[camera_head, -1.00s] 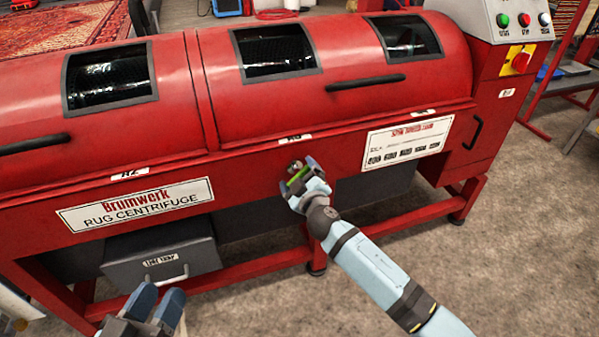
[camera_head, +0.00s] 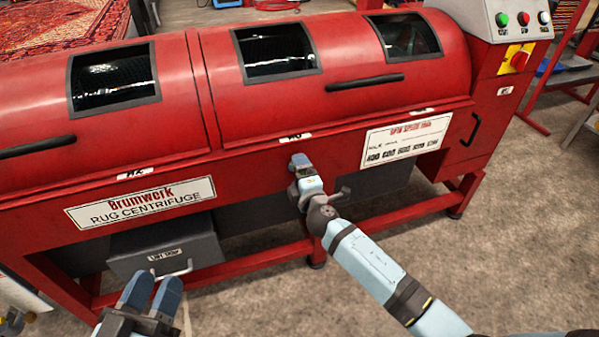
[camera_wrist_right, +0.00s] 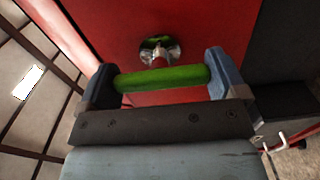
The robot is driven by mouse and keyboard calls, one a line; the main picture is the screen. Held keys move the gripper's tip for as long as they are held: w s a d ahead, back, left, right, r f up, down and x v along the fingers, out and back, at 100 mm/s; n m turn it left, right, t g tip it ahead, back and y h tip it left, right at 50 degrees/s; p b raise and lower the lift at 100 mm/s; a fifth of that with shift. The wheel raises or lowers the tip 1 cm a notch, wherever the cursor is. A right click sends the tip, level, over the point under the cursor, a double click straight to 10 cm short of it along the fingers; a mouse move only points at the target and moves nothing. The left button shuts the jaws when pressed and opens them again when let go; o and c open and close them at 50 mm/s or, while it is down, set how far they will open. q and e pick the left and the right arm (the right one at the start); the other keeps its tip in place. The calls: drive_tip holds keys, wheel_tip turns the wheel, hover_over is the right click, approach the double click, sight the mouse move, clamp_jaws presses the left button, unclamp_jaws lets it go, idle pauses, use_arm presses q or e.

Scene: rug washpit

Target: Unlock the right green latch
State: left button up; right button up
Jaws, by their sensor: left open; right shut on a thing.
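The right green latch shows in the right wrist view as a green bar handle (camera_wrist_right: 165,78) on a round silver mount (camera_wrist_right: 160,49) fixed to the red machine front. My right gripper (camera_head: 301,163) is at the latch, below the middle of the lid. Its two blue fingers are closed on the ends of the green bar, one at each end. In the head view the gripper hides the latch. My left gripper (camera_head: 152,291) is open and empty at the lower left, in front of the grey drawer and apart from the machine.
The red rug centrifuge (camera_head: 245,165) fills the middle, with black lid handles (camera_head: 365,82). A grey drawer (camera_head: 168,256) sits beneath it at the left. A control panel (camera_head: 522,20) is at the upper right. The floor in front is clear at the right.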

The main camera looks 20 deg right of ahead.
drive_tip(key=shift+r+n, duration=0.1)
drive_tip(key=shift+n, duration=0.2)
idle(0.4)
drive_tip(key=o, duration=0.6)
drive_tip(key=shift+w, duration=0.1)
